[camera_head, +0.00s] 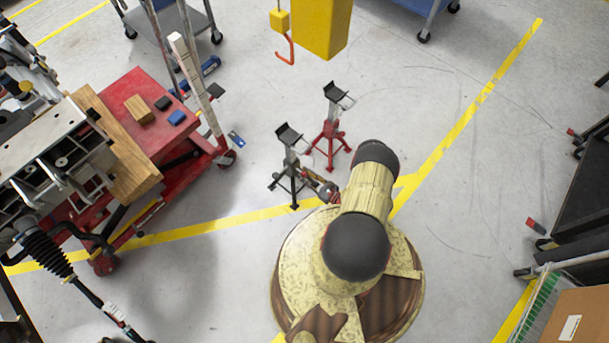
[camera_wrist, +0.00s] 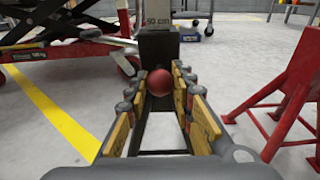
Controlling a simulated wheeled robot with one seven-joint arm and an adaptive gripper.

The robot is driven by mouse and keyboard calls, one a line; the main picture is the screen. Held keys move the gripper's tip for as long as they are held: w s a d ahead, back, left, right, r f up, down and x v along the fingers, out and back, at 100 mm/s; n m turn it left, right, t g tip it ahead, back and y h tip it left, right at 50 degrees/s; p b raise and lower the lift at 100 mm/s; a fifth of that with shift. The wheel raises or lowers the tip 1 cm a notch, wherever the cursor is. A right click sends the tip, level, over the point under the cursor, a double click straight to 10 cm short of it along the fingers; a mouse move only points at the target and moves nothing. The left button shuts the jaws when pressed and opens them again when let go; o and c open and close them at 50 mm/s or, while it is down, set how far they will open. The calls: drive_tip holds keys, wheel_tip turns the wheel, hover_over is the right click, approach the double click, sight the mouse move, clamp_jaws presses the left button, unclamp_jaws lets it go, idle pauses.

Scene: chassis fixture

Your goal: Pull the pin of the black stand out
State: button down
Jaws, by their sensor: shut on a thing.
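The black stand (camera_head: 291,164) stands upright on the floor, left of the red stand (camera_head: 332,125). In the wrist view the black stand's post (camera_wrist: 158,48) rises straight ahead of my gripper. The pin shows as a round red knob (camera_wrist: 159,82) in front of the post. My gripper (camera_wrist: 157,92) has its yellow-padded fingers on both sides of the knob and is shut on it. In the head view my gripper (camera_head: 326,189) is low beside the black stand, partly covered by my arm. The pin's shaft is hidden behind the knob.
The red stand's legs (camera_wrist: 280,105) are close on my gripper's right. A red wheeled lift (camera_head: 142,92) stands to the left. The floor between lift and black stand is mostly clear.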

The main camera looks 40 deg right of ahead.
drive_tip(key=shift+s+d, duration=0.2)
drive_tip(key=shift+s, duration=1.75)
drive_tip(key=shift+c, duration=2.2)
unclamp_jaws()
drive_tip(key=shift+s, duration=0.15)
drive_tip(key=s, duration=0.7)
drive_tip(key=shift+s+d, duration=0.3)
drive_tip(key=shift+s, duration=0.1)
